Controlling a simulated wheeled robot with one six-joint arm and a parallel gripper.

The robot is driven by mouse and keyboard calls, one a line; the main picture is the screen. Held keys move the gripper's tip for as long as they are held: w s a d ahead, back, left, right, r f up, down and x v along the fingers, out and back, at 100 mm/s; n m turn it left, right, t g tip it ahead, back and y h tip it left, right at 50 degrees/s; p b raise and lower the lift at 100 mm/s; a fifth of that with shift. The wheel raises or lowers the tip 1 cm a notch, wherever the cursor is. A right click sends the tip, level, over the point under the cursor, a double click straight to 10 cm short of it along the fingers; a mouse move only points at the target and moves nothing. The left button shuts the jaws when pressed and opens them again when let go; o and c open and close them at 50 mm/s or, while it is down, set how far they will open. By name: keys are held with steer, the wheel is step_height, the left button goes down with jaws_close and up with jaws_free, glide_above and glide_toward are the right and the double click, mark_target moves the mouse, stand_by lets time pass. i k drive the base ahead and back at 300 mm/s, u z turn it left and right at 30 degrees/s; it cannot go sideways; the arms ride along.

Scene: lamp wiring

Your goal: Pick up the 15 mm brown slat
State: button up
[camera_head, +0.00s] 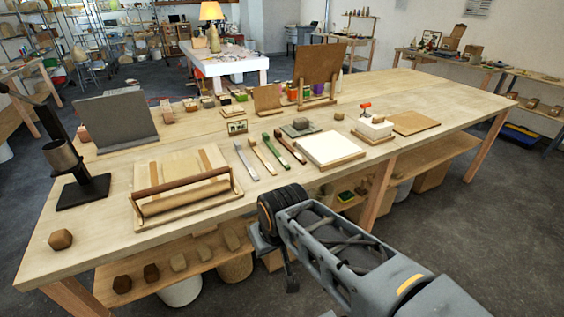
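Several narrow slats lie side by side on the wooden workbench (430,95). The dark brown slat (290,147) is the rightmost, next to a green slat (276,149). A light tan slat (263,157) and a grey slat (245,160) lie to their left. Thickness marks are too small to read. My gripper (272,250) is in front of the bench's near edge, below and apart from the slats. Its fingers are partly hidden and dark, so its opening is unclear. No slat is seen in it.
A wooden tray with a roller (183,197) stands left of the slats; a white-topped board (331,148) lies to their right. A dark stand (82,192) is at far left. Upright boards (318,66) and small pots stand behind. The bench's right end is mostly clear.

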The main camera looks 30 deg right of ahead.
mark_target(277, 135)
steer(key=k, duration=0.55)
steer(key=z, duration=0.75)
steer(key=i, duration=1.45)
steer(key=u, duration=0.75)
steer(key=i, duration=0.4)
steer(key=u, duration=0.25)
